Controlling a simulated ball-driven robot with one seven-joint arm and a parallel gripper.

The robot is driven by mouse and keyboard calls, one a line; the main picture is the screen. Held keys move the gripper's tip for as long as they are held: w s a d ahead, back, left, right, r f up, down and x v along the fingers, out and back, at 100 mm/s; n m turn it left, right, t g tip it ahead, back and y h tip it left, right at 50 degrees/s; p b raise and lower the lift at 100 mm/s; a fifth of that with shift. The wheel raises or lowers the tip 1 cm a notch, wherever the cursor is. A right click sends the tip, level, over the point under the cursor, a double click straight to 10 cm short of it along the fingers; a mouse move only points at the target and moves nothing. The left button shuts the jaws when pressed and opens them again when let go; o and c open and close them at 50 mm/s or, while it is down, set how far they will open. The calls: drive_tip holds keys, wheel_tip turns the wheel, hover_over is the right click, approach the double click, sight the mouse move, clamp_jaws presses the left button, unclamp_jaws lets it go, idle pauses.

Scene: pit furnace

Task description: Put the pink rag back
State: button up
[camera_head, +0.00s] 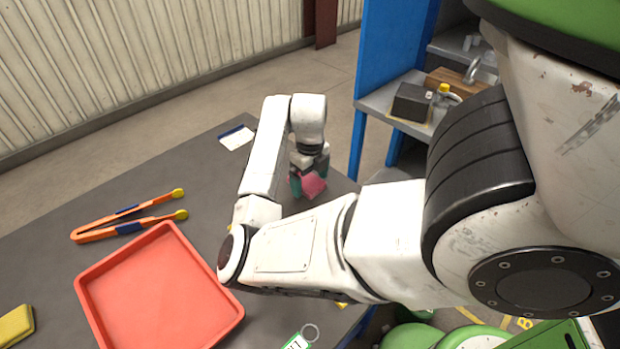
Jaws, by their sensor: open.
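The pink rag (314,186) lies near the far right edge of the dark table, partly hidden by my gripper. My gripper (309,177) points down at the rag, with teal fingers showing on either side of it. The fingers are open. I cannot tell whether they touch the rag. My own arm covers the table in front of the rag.
A red tray (88,299) stands at the front left. Orange tongs (130,219) lie behind it, and a yellow block (15,325) lies far left. A white and blue card (236,138) lies at the back. A green tag (296,342) lies in front. A blue shelf (385,60) stands beyond the table.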

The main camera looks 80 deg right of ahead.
sight(311, 181)
wheel_tip(311, 181, up, 12)
drive_tip(key=shift+r, duration=0.15)
idle(0.4)
drive_tip(key=shift+s+d, duration=0.1)
